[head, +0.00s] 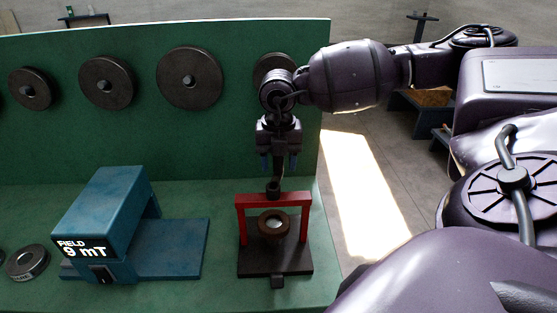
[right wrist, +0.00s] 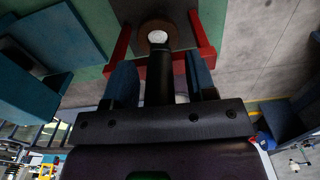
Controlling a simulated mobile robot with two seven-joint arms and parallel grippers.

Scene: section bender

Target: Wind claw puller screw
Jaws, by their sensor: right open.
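The claw puller is a red frame (head: 273,198) on a dark base (head: 262,262), standing on the green bench. Its dark upright screw (head: 273,188) sticks up through the middle of the top bar. A brown ring with a pale centre (head: 273,223) sits inside the frame. My right gripper (head: 279,164) points down above the screw, with its blue fingers apart. In the right wrist view, a black shaft (right wrist: 160,78) lies between the open fingers, apart from both, with the red frame (right wrist: 203,45) beyond. My left gripper is not in view.
A blue device (head: 107,215) reading "FIELD 9 mT" stands left of the puller, with a dark ring (head: 27,263) beside it. Several dark discs hang on the green back panel (head: 190,78). The bench's right edge lies just past the puller, with open floor (head: 365,190) beyond.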

